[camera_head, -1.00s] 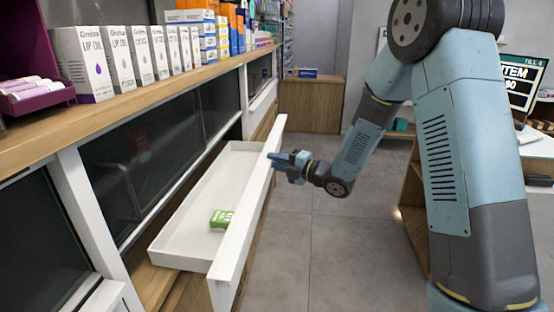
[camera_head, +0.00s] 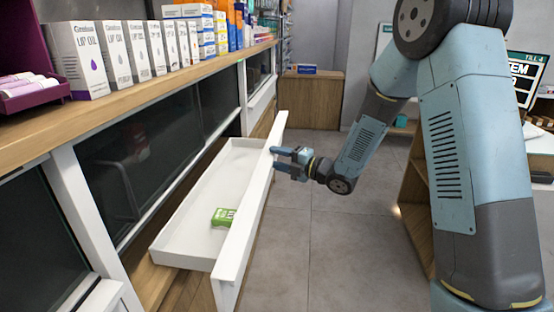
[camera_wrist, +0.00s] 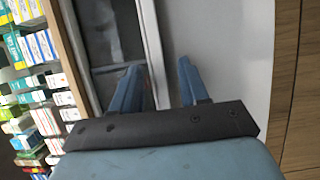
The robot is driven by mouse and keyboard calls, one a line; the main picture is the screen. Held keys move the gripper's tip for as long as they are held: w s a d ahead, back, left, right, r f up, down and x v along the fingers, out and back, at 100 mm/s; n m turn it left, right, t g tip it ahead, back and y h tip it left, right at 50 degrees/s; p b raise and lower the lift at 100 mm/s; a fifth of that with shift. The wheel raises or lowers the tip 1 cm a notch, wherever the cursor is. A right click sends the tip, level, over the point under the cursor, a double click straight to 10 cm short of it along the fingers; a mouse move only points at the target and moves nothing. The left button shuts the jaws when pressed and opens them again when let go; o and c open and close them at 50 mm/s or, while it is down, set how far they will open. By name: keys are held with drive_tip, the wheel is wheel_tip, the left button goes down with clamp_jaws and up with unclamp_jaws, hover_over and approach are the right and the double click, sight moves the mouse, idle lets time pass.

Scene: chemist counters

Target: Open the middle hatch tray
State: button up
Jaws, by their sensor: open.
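The white hatch tray (camera_head: 190,232) stands pulled out from the counter front in the head view. A small green and white box (camera_head: 223,217) lies inside it. My gripper (camera_head: 274,157) is at the outer side of the tray's front panel (camera_head: 240,240), near its far end. In the wrist view the two blue fingers of my gripper (camera_wrist: 160,82) are spread, with a white edge (camera_wrist: 154,50) between them. I cannot tell whether the fingers touch it.
A wooden shelf (camera_head: 130,105) above the tray carries several lip oil boxes (camera_head: 78,60) and other cartons. Grey floor (camera_head: 330,250) is clear to the right of the tray. A wooden cabinet (camera_head: 310,100) stands at the back.

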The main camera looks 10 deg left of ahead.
drive_tip(key=v, duration=1.3)
drive_tip(key=shift+d, duration=0.4)
drive_tip(key=w+d+r+m+t+h, duration=0.3)
drive_tip(key=d+r+m+t+h, duration=0.2)
drive_tip(key=d+r+m+h, duration=0.3)
drive_tip(key=s+d+r+m+h, duration=0.4)
drive_tip(key=s+d+m+h, duration=0.25)
drive_tip(key=d+m, duration=0.3)
drive_tip(key=s+d+r+m+g+h, duration=0.1)
drive_tip(key=s+m+g, duration=0.5)
drive_tip(key=s+m, duration=0.7)
drive_tip(key=s+r+h, duration=0.1)
drive_tip(key=s, duration=1)
drive_tip(key=shift+m+g, duration=0.35)
drive_tip(key=shift+g, duration=0.05)
